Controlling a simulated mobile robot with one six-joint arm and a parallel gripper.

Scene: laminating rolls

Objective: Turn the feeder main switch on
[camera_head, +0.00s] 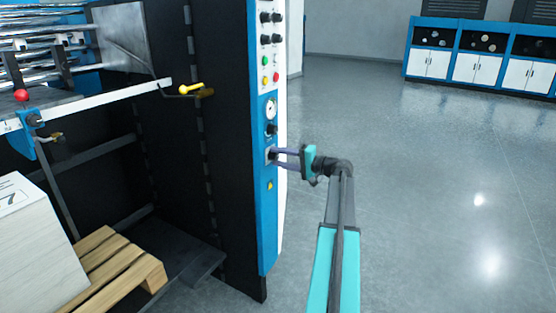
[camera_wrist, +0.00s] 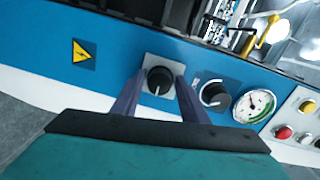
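The feeder's blue control panel (camera_head: 267,215) faces right on the dark machine column. Its lowest knob, a black rotary switch (camera_wrist: 158,80) on a grey square plate, shows in the wrist view with its white mark pointing down in the picture. My gripper (camera_head: 276,156) reaches the panel from the right at this switch. In the wrist view its two purple fingers (camera_wrist: 160,78) stand apart, one on each side of the knob. A narrow gap seems to show beside the knob; contact is not clear. In the head view the fingers partly hide the switch.
A second black knob (camera_wrist: 214,95) and a pressure gauge (camera_wrist: 253,105) sit beside the switch. A yellow warning label (camera_wrist: 83,53) is on its other side. A yellow-handled lever (camera_head: 191,89) juts from the machine. A wooden pallet (camera_head: 120,270) stands lower left; the floor at right is clear.

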